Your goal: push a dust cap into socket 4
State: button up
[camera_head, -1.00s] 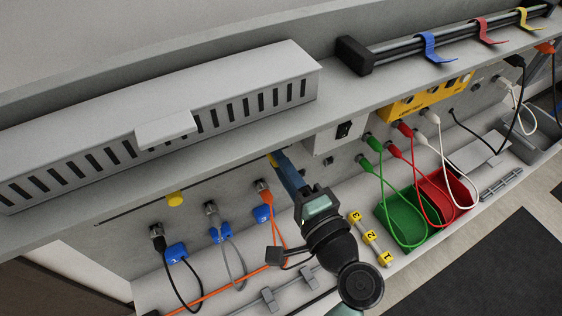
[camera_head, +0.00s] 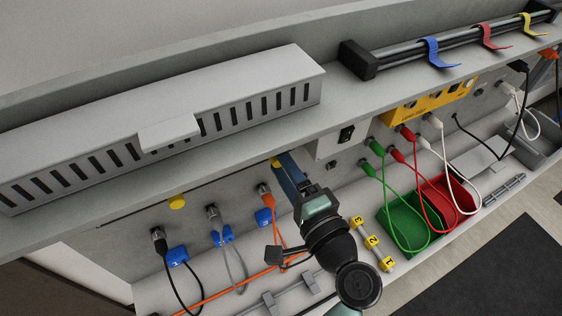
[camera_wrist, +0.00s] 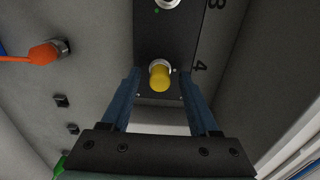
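In the wrist view a yellow dust cap (camera_wrist: 160,78) is at the metal ring of socket 4 (camera_wrist: 160,64), on a dark plate beside a printed 4. I cannot tell how deep it sits. My gripper (camera_wrist: 159,84) is open, one blue finger on each side of the cap with a gap to both. In the head view my gripper (camera_head: 284,162) reaches the panel under the shelf edge, and a little of the yellow cap (camera_head: 275,162) shows beside its fingertips. The socket itself is hidden there.
An orange cable plug (camera_wrist: 42,53) is left of the dark plate. Along the panel are another yellow cap (camera_head: 176,202) and cable plugs with blue tags (camera_head: 178,256). The shelf (camera_head: 230,135) overhangs my gripper. Green (camera_head: 405,237) and red (camera_head: 462,205) bins stand right.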

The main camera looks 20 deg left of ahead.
jog(key=b+v, duration=0.5)
jog(key=v, duration=0.8)
